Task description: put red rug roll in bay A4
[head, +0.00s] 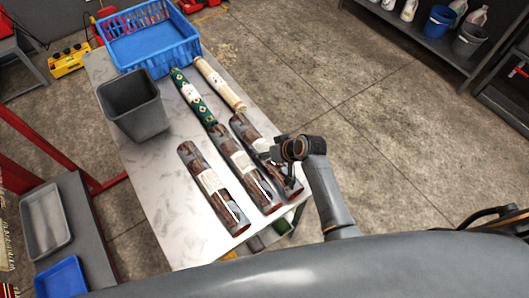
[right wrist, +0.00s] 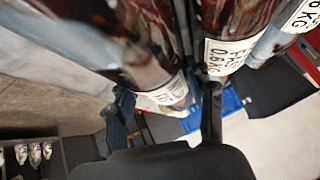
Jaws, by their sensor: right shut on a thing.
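Three dark red-brown rolls with white labels lie on the white marbled table (head: 150,190) in the head view. They are the left roll (head: 193,158), the middle roll (head: 231,150) and the right roll (head: 245,128). My right gripper (head: 272,156) is at the right roll and shut on it, hiding part of its middle. In the right wrist view this roll (right wrist: 145,50) is large and blurred. One dark finger stands between it and the neighbouring roll (right wrist: 228,20), whose label reads 0.6 KG. My left gripper is out of view. No bay marked A4 can be made out.
A green patterned roll (head: 192,95) and a cream roll (head: 219,84) lie farther back. A grey bin (head: 135,108) and blue crate (head: 150,45) stand on the table's far left. A shelf (head: 410,25) holds buckets. The floor (head: 390,130) right of the table is clear.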

